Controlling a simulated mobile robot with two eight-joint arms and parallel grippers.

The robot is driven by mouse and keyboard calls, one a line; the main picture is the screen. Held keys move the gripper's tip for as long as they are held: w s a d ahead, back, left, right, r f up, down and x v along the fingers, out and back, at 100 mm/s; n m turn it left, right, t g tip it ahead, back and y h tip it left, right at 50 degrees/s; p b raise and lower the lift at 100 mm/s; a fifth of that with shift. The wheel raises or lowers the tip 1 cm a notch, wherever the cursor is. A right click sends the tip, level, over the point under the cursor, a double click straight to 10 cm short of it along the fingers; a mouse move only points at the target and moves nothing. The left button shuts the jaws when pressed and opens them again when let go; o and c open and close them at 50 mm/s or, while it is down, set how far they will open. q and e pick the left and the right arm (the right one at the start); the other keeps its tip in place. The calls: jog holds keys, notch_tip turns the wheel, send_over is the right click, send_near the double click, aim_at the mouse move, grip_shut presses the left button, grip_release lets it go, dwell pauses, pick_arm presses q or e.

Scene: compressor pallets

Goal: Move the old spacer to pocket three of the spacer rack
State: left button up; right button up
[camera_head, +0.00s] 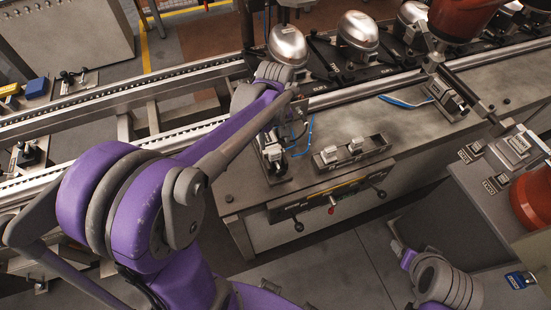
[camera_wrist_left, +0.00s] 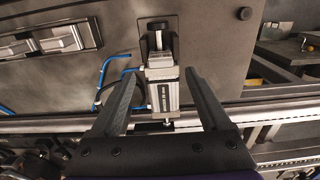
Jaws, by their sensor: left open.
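My left gripper (camera_wrist_left: 163,78) is open. In the left wrist view its two dark fingers stand on either side of a small silver fixture (camera_wrist_left: 162,92) with a pale block (camera_wrist_left: 160,60) at its end. I cannot tell whether this block is the old spacer. The fingers look apart from the fixture. In the head view the left gripper (camera_head: 290,118) is partly hidden by its arm, above the fixture (camera_head: 273,157). The likely spacer rack (camera_head: 372,153), a grey bar with pale blocks, lies to the right. My right wrist (camera_head: 445,283) is at the bottom right; its jaws are unclear.
A conveyor rail (camera_head: 375,88) runs behind the fixture, with silver compressor domes (camera_head: 287,44) on dark pallets beyond. Blue hoses (camera_wrist_left: 112,72) lie beside the fixture. Red-brown compressors stand at the right. The bench (camera_head: 235,185) is bare near its front left.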

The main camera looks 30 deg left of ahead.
aim_at(275, 151)
pick_arm(q)
notch_tip(275, 151, down, 7)
jog(key=b, duration=0.3)
jog(key=shift+s+r, duration=0.15)
jog(key=shift+r, duration=0.05)
pick_arm(e)
jog(key=f, duration=0.1)
jog(key=s+f, duration=0.1)
jog(key=f, duration=0.1)
jog(key=s+f, duration=0.1)
jog(key=f, duration=0.1)
jog(key=shift+s+f, duration=0.1)
jog(key=shift+f, duration=0.05)
jog(key=shift+f, duration=0.1)
dwell(0.3)
pick_arm(q)
grip_shut()
dwell(0.3)
jog(key=shift+r, duration=0.1)
jog(key=shift+r+p, duration=1.3)
jog(key=shift+r, duration=1.65)
pick_arm(e)
jog(key=shift+w+r, duration=0.25)
jog(key=shift+r, duration=0.45)
jog(key=shift+w+r, duration=0.3)
jog(key=shift+r, duration=0.45)
jog(key=shift+w+r, duration=0.25)
jog(key=shift+r, duration=0.45)
